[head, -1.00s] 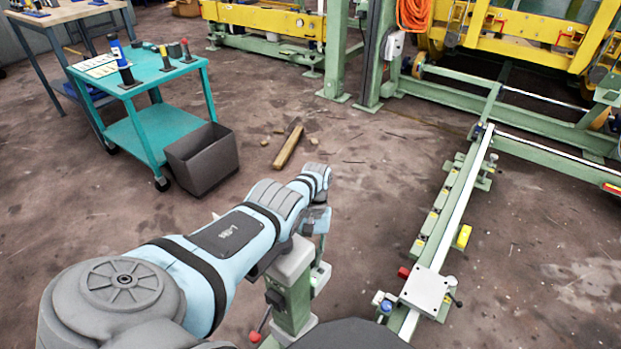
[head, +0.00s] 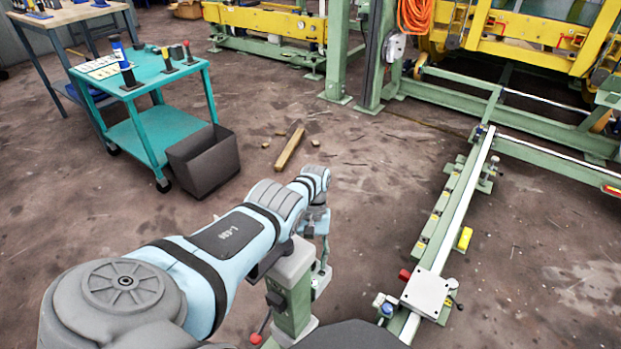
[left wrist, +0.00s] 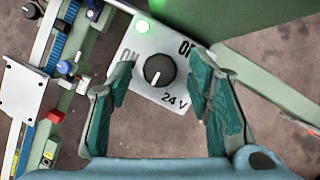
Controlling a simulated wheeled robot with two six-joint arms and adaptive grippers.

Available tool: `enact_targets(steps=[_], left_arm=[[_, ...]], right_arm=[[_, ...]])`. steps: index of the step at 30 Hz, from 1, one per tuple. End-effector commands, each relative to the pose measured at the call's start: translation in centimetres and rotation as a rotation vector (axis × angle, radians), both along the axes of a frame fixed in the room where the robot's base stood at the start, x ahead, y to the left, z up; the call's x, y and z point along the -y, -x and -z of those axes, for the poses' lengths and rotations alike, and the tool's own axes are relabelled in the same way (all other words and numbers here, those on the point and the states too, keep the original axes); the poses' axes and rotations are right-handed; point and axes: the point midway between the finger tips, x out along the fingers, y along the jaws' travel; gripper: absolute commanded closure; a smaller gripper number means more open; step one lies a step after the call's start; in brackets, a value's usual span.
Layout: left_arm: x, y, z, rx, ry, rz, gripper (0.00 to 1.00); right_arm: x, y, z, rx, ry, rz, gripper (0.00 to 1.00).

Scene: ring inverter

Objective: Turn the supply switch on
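The supply switch is a round black knob (left wrist: 160,70) with a short white pointer mark on a white plate (left wrist: 150,38). The plate reads "ON" at left, a partly hidden "OF..." at right and "24 V" below. The mark lies on the knob's lower-left part; I cannot tell which label it matches. In the head view, my left arm reaches the green post and the switch is hidden. My right gripper is out of view.
The green post (head: 292,290) carries a red-tipped lever (head: 256,337). A long rail (head: 455,205) with a clamp plate (head: 428,293) runs at right. A teal cart (head: 150,75) and a dark bin (head: 203,160) stand at left. Wood scraps lie on open floor.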

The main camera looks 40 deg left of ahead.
Motion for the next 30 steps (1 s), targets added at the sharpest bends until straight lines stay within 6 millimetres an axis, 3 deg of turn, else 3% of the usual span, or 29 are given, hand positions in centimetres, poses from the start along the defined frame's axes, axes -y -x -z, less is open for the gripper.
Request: enact_targets(steps=[5,12,16,30], left_arm=[[-0.2,-0.3,-0.6,0.003,-0.001,0.000,0.54],[-1.2,-1.8,-5.2,0.003,-0.001,0.000,0.54],[-1.6,-2.3,-6.7,0.001,0.000,0.000,0.54],[-1.6,-2.4,-6.9,0.000,0.000,0.000,0.54]], right_arm=[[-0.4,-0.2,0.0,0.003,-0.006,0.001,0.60],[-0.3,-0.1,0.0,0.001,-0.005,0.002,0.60],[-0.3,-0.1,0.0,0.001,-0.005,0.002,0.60],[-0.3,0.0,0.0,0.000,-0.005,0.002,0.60]])
